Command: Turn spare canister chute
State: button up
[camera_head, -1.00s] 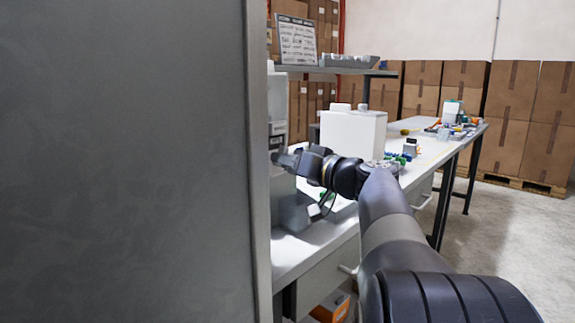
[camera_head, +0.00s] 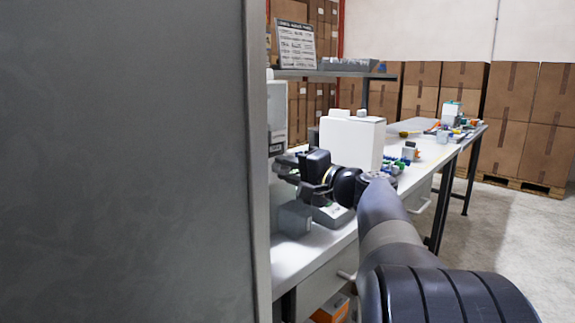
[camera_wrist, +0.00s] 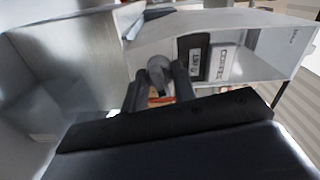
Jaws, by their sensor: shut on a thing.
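My gripper (camera_wrist: 159,93) is shut on a small grey rounded piece (camera_wrist: 158,68), which looks like the canister chute, on the front of a pale dispenser (camera_wrist: 225,35). The piece shows between the two dark fingers, and its lower part is hidden by them. The dispenser front has a black label and a white label to the right of the fingers; their text is blurred. In the head view, my gripper (camera_head: 284,165) reaches left to the dispenser (camera_head: 277,122), and the large grey panel hides its fingertips and most of the dispenser.
A grey panel (camera_head: 125,160) fills the left of the head view. A white container (camera_head: 352,140) stands on the bench (camera_head: 425,160) right behind my wrist. A grey box (camera_head: 294,219) sits below my gripper. Small coloured items lie farther along; cartons (camera_head: 510,120) stand behind.

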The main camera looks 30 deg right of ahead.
jog(key=m+p, duration=0.2)
jog(key=m, duration=0.3)
jog(key=shift+p, duration=0.4)
jog(key=shift+f+m+p, duration=0.1)
jog(key=shift+m+p, duration=0.6)
jog(key=shift+m, duration=0.7)
jog(key=shift+f, duration=0.1)
jog(key=o, duration=0.6)
jog(key=shift+o, duration=0.2)
jog(key=v, duration=1)
jog(key=shift+s+p, duration=0.3)
jog(key=shift+s, duration=0.1)
jog(key=shift+d, duration=0.15)
